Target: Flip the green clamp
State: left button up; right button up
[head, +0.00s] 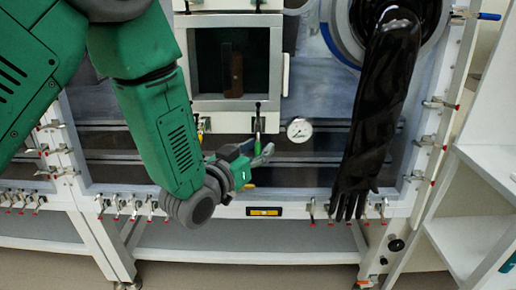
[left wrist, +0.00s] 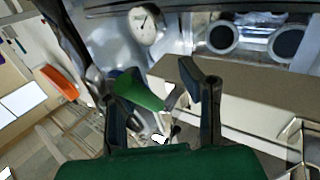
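The green clamp (head: 257,124) sits on the glovebox front, just below the small square door. Its green handle stands upright in the head view. My left gripper (head: 254,154) is just below it, its fingers pointing up and right. In the left wrist view the green clamp handle (left wrist: 139,91) shows between the two spread fingers of my left gripper (left wrist: 160,88), closer to the left finger. The gripper is open and holds nothing; whether a finger touches the handle I cannot tell. My right gripper is not in view.
A round gauge (head: 299,130) is right of the clamp; it also shows in the left wrist view (left wrist: 143,25). A black glove (head: 372,115) hangs from a port at right. Several small clamps line the lower frame (head: 290,209). White shelves (head: 485,190) stand far right.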

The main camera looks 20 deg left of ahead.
pick_arm(q)
jog(key=shift+d, duration=0.25)
jog(key=v, duration=0.7)
jog(key=shift+s+a, duration=0.2)
jog(key=s+d+n+y+p, duration=0.3)
jog(key=s+d+n+y, duration=0.2)
jog(key=s+y, duration=0.3)
jog(key=shift+t+h, duration=0.3)
jog(key=w, duration=0.4)
jog(key=w+a, duration=0.1)
jog(key=w, duration=0.3)
jog(key=w+a+b, duration=0.1)
jog(key=w, duration=0.3)
jog(key=shift+w+a+r, duration=0.1)
jog(key=shift+w+a, duration=0.05)
jog(key=shift+w, duration=0.25)
jog(key=shift+n, duration=0.3)
grip_shut()
